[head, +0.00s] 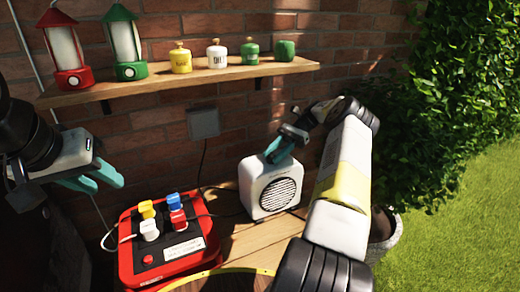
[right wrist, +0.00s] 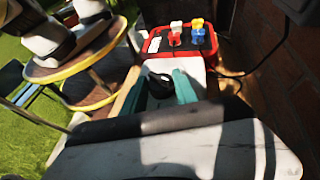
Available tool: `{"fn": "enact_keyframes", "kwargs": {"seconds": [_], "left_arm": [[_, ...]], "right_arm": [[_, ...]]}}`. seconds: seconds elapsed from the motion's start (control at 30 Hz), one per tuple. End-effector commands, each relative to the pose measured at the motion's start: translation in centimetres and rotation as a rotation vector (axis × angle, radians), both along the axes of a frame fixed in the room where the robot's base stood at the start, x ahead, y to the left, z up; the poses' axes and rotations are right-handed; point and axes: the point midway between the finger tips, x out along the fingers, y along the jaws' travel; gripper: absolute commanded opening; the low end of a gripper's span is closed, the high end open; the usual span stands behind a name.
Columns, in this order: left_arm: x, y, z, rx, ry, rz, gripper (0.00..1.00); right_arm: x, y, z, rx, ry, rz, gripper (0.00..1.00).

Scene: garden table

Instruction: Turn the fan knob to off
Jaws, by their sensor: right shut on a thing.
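The fan (head: 256,178) is a white box with a dark round grille, standing on the wooden table under the shelf. My right gripper (head: 280,149) reaches down onto its top. In the right wrist view, a dark round knob (right wrist: 160,84) sits between the teal fingers of my right gripper (right wrist: 164,88), which are shut on it. The knob is hidden by the fingers in the head view, and I cannot tell its setting. My left gripper (head: 100,178) is open and empty at the left, above the red box and apart from everything.
A red box (head: 128,258) with coloured plugs stands left of the fan. A cable runs from the wall box (head: 204,124) down behind the table. A shelf (head: 200,82) with lanterns and small canisters is above. A plant pot (head: 385,238) stands at right.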

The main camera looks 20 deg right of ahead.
Motion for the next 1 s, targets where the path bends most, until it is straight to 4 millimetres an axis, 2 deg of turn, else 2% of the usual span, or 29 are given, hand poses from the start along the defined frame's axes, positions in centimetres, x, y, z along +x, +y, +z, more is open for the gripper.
{"fn": "enact_keyframes", "kwargs": {"seconds": [0.37,0.4,0.5,0.83,1.0], "left_arm": [[0.0,0.0,0.0,0.000,0.000,0.000,0.36],[0.0,0.0,0.0,0.000,0.000,0.000,0.36],[0.0,0.0,0.0,0.000,0.000,0.000,0.36],[0.0,0.0,0.0,0.000,0.000,0.000,0.36],[0.0,0.0,0.0,0.000,0.000,0.000,0.36]], "right_arm": [[0.1,0.2,-0.2,0.001,0.000,0.004,0.00],[0.1,0.2,-0.2,0.001,0.000,0.004,0.41],[0.1,0.2,-0.2,0.000,0.000,0.003,0.56],[0.0,0.1,0.1,-0.001,-0.001,0.002,0.56],[0.1,0.1,2.2,-0.003,-0.001,0.004,0.56]]}}
